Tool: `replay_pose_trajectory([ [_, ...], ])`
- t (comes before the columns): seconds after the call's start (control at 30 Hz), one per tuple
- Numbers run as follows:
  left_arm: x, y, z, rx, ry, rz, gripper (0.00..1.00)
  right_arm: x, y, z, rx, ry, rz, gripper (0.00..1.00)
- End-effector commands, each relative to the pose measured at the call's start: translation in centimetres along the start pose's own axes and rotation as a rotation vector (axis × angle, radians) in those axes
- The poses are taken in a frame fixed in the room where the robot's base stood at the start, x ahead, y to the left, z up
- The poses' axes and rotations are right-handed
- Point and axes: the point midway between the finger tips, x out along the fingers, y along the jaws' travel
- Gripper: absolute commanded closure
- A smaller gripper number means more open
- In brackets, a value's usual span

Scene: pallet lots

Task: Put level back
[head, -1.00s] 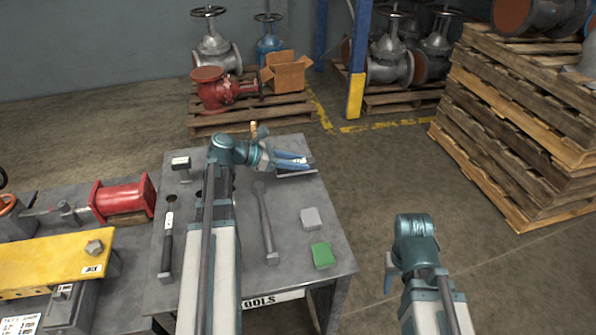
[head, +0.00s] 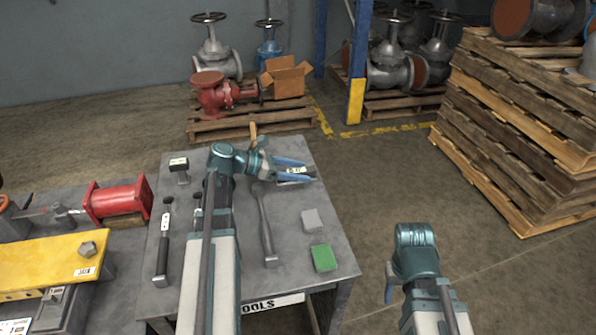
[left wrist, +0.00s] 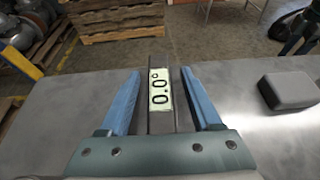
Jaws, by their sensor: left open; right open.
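The level is a dark grey bar with a pale display (head: 292,171) at the far right of the tool table (head: 300,262). In the left wrist view the level (left wrist: 160,92) shows "0.0°" and lies lengthwise between the two blue fingers, with a visible gap on each side. My left gripper (head: 295,170) is open around it. The lower end of the level is hidden by the gripper body. My right gripper (head: 388,284) is off to the right of the table, pointing down and empty; its fingers are mostly hidden.
A long grey wrench (head: 265,225), a grey block (head: 312,218) and a green block (head: 323,258) lie on the table. A black-handled tool (head: 163,240) lies left of my left arm. A bench with a yellow beam (head: 45,265) adjoins the left. Stacked pallets (head: 500,150) stand right.

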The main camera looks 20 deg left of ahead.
Motion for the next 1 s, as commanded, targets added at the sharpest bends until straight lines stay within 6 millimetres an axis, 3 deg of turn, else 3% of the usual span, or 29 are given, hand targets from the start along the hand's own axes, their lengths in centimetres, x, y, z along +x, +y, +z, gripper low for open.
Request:
replay_pose_trajectory([
  [0.17,-0.3,0.0,0.6,0.000,0.000,0.000,0.35,-0.6,0.1,0.0,0.000,0.000,-0.001,0.50],
  [0.7,-10.3,0.1,0.5,-0.001,0.000,0.002,0.35,-4.4,0.3,0.3,0.001,0.000,-0.004,0.50],
  [1.0,-12.1,0.0,0.3,0.000,0.000,-0.001,0.35,-4.9,0.4,0.3,0.001,0.000,-0.004,0.50],
])
